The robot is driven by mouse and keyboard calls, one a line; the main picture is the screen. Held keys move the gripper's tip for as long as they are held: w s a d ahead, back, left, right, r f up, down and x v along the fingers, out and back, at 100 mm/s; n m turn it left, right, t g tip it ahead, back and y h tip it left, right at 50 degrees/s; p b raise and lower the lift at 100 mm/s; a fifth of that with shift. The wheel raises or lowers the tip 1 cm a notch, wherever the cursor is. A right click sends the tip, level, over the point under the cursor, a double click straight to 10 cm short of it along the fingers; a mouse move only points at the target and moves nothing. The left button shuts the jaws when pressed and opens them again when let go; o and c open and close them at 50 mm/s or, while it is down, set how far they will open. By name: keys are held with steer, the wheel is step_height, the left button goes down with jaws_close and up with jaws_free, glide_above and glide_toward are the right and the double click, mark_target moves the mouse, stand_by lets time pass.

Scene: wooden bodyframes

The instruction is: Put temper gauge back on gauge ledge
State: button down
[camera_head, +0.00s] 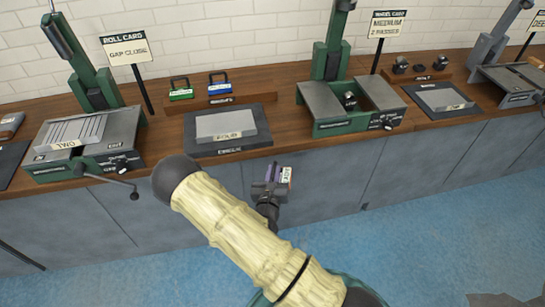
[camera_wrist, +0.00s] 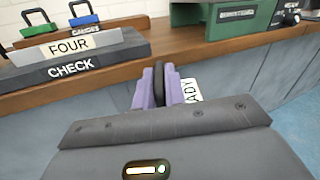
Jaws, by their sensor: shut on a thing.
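My gripper (camera_head: 270,180) is above the floor in front of the workbench, at the cabinet fronts. In the wrist view its purple fingers (camera_wrist: 161,88) are shut on a dark handle (camera_wrist: 159,78). A white label (camera_wrist: 192,90) ending in "ADY" shows beside the fingers, apparently on the held gauge, whose body is mostly hidden. The gauge ledge (camera_head: 182,107) is a low wooden strip at the back of the bench. It carries a green gauge (camera_head: 181,92) and a blue gauge (camera_head: 219,86), with bare ledge to the right of the blue one.
A dark block with a grey plate marked "FOUR" (camera_head: 226,124) stands between ledge and gripper. A green machine marked "TWO" (camera_head: 85,145) with a crank stands left, and another green machine (camera_head: 348,105) stands right. Blue floor (camera_head: 420,240) is open at right.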

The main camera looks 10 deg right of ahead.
steer(key=s+d+f+n+t+y, duration=0.1)
steer(key=s+f+n+y, duration=0.3)
steer(key=f, duration=0.6)
steer(key=shift+s+d+f+y, duration=0.2)
steer(key=shift+s+y, duration=0.5)
steer(key=shift+y, duration=0.3)
steer(key=shift+a, duration=0.1)
